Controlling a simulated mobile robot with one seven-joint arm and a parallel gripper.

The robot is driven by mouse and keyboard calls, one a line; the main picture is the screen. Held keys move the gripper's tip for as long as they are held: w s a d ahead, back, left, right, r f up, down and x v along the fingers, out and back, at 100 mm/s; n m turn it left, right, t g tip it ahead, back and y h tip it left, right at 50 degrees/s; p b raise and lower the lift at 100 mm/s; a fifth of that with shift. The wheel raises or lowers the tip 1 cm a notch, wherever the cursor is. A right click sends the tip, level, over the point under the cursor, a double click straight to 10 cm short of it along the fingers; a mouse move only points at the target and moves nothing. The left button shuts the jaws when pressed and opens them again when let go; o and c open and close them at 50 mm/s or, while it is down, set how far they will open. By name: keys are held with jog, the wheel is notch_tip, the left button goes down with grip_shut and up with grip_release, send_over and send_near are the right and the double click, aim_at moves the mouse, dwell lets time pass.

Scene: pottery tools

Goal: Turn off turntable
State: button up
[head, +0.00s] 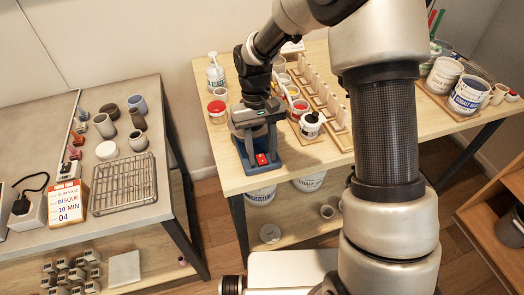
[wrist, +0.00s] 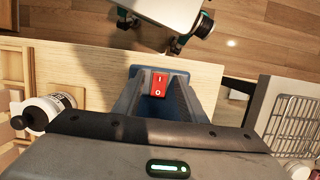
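The turntable shows as a blue base (head: 262,169) near the front edge of the wooden table, with a red rocker switch (head: 262,159) on it. The switch also shows clearly in the wrist view (wrist: 159,82), its markings facing up. My gripper (head: 258,150) is pointed down right over the turntable and hides much of it. In the wrist view my gripper (wrist: 161,95) appears open, with a blue-grey side left and right of the switch. Nothing is held between the fingers. Whether the fingers touch the base cannot be told.
A red-lidded jar (head: 217,111) stands left of my gripper, and a black-topped white jar (head: 311,124) right of it. A wooden rack (head: 318,95) is behind. A grey table (head: 120,235) with a wire rack (head: 124,184) stands left, across a gap.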

jog(key=p+v, duration=0.1)
jog(key=v, duration=1.6)
jog(key=shift+r, duration=0.15)
jog(key=shift+w, duration=0.1)
jog(key=s+d+r+m+t+p, duration=0.15)
jog(key=s+d+r+t, duration=0.25)
jog(key=s+d+r, duration=0.55)
jog(key=s+d+r+m+t+p, duration=0.1)
jog(key=s+d+t, duration=0.1)
jog(key=s, duration=0.3)
jog(key=s+d+r+t+p, duration=0.1)
jog(key=s+d+t, duration=0.1)
jog(key=s, duration=0.4)
jog(key=shift+s+r+m+y+p, duration=0.2)
jog(key=shift+r+m+y+p, duration=0.15)
jog(key=shift+y+p, duration=0.05)
